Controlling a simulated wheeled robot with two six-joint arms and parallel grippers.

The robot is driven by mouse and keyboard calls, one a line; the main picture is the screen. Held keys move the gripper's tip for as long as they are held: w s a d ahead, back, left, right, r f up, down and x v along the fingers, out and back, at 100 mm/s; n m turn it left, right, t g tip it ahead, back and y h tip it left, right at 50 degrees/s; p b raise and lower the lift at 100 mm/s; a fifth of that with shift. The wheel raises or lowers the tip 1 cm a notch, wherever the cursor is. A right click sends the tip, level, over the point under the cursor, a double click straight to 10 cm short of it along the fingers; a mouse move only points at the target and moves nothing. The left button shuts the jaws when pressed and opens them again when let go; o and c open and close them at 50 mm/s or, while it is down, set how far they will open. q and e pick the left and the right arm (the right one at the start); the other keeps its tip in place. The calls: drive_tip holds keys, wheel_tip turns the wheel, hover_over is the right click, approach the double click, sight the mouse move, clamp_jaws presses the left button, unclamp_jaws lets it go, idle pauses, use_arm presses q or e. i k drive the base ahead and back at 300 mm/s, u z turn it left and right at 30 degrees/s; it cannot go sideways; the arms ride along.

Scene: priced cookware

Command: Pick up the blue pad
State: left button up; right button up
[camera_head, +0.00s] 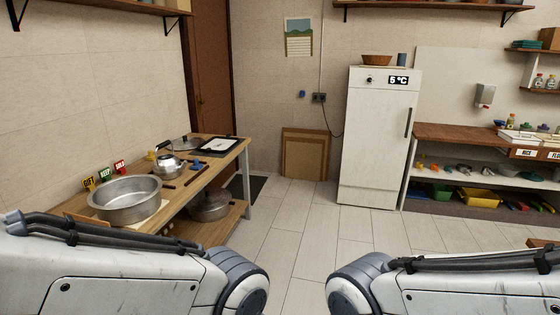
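A small blue item (196,164) lies on the wooden table at the left, right of the kettle; it may be the blue pad, but it is too small to tell. My two arms show only as white and grey links at the bottom left and bottom right. Neither gripper is in view, so I cannot tell how they stand relative to it.
The wooden table (232,151) also holds a large metal pot (128,203), a kettle (168,165), price tags and a dark tray (206,152). A white fridge (375,140) stands at the back, a shelf unit (450,133) at the right. The tiled floor (310,225) between is clear.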

sight(195, 166)
drive_tip(key=z, duration=0.1)
drive_tip(key=i, duration=1.9)
drive_tip(key=u, duration=0.6)
drive_tip(key=i, duration=2.1)
drive_tip(key=u, duration=0.65)
